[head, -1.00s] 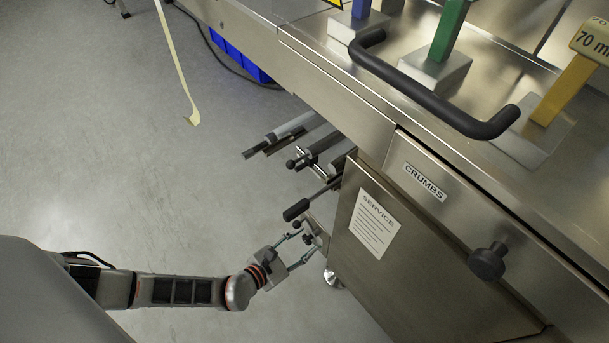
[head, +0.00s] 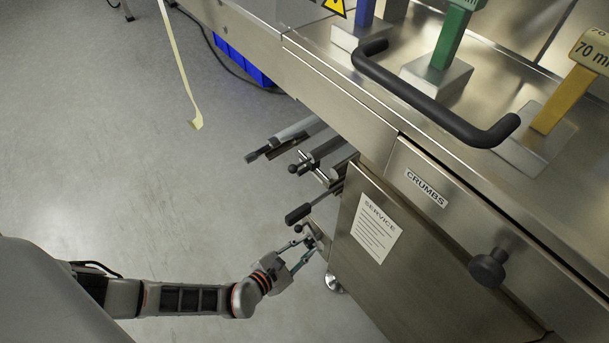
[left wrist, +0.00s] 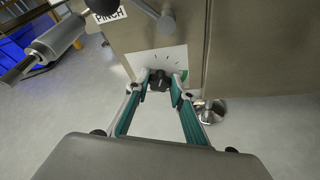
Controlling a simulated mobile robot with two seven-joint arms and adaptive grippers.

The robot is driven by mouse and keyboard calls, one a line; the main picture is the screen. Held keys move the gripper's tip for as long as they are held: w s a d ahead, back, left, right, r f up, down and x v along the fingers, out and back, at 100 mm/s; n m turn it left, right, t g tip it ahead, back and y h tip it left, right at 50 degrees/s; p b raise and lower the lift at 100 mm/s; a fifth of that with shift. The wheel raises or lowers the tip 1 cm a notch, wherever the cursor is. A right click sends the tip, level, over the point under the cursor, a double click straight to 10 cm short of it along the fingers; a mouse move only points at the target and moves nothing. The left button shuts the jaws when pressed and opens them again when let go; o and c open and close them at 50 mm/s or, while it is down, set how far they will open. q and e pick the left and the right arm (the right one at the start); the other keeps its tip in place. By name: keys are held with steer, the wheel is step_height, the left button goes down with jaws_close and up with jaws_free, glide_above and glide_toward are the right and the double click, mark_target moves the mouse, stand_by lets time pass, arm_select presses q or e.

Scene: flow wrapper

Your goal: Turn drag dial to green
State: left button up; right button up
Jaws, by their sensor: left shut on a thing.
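The drag dial is a small dark knob (left wrist: 160,80) on a pale plate (left wrist: 150,62) with radiating marks, low on the machine's end. A green patch shows at the plate's right side, partly behind a finger. My left gripper (left wrist: 160,84) has its teal-sided fingers shut on the knob, one on each side. In the head view my left gripper (head: 308,243) is at the plate beside the service panel, and the knob is small there. I cannot clearly tell which mark the knob points to. My right gripper is not in view.
A black-gripped lever (head: 298,214) and several metal rollers (head: 310,150) stick out just above the dial. A "PINCH" label (left wrist: 106,15) is above the plate. The service panel (head: 375,230) and a machine foot (head: 334,283) are close at right.

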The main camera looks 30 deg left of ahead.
arm_select(q)
steer(key=shift+d+f+m+t+y, duration=0.1)
steer(key=shift+m+t+y, duration=0.4)
steer(key=shift+m, duration=0.5)
steer(key=shift+m+y, duration=0.4)
steer(key=shift+m, duration=0.5)
steer(key=o, duration=1.1)
steer(key=shift+o, duration=0.2)
